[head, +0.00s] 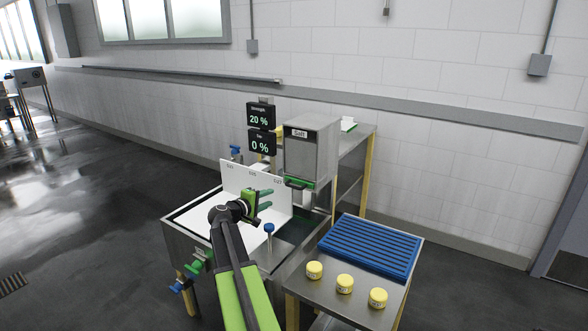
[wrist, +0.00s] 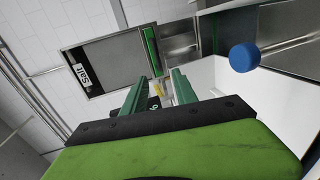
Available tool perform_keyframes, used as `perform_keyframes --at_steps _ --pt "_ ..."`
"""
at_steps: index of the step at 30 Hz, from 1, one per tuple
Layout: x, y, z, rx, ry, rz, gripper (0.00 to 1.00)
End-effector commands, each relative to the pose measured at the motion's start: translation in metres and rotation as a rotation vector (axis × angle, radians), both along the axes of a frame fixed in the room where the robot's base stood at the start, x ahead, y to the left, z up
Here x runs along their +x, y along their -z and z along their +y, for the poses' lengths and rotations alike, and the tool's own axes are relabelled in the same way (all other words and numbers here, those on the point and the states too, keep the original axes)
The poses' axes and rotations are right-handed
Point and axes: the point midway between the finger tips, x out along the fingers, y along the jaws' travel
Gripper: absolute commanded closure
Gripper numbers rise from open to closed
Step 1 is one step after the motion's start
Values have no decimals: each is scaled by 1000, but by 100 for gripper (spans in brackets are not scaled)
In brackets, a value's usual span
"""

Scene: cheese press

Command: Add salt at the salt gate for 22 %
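The grey salt dispenser (head: 318,150), labelled "Salt", stands behind the steel basin; it also shows in the wrist view (wrist: 105,60). The green bar of its gate (head: 299,183) runs along its lower front edge and shows in the wrist view (wrist: 153,52). The upper black display (head: 260,116) reads "Strength 20 %". The lower one (head: 261,142) appears to read "Tap 0 %". My gripper (head: 267,199) is over the basin, below and left of the gate. In the wrist view its two green fingers (wrist: 158,86) are apart with nothing held between them.
The steel basin (head: 185,232) has a white panel (head: 232,178) at its back. A blue knob (head: 269,228) stands near my gripper. At right, a steel table (head: 330,301) carries a blue ribbed rack (head: 370,246) and three yellow-lidded jars (head: 344,283). Open floor lies at left.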

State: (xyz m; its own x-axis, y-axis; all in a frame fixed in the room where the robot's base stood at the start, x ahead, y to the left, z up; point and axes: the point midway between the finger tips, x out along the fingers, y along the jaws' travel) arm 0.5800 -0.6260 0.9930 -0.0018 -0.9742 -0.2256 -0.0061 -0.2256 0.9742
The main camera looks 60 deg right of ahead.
Motion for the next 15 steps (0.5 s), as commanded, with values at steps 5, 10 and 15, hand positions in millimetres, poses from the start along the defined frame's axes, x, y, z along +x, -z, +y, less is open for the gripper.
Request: perform_keyframes --at_steps 5,10,15 --pt "-2 -4 -7 -16 0 11 66" --pt "-2 3 -29 -14 3 10 66" --pt "-1 12 -70 -14 4 9 66"
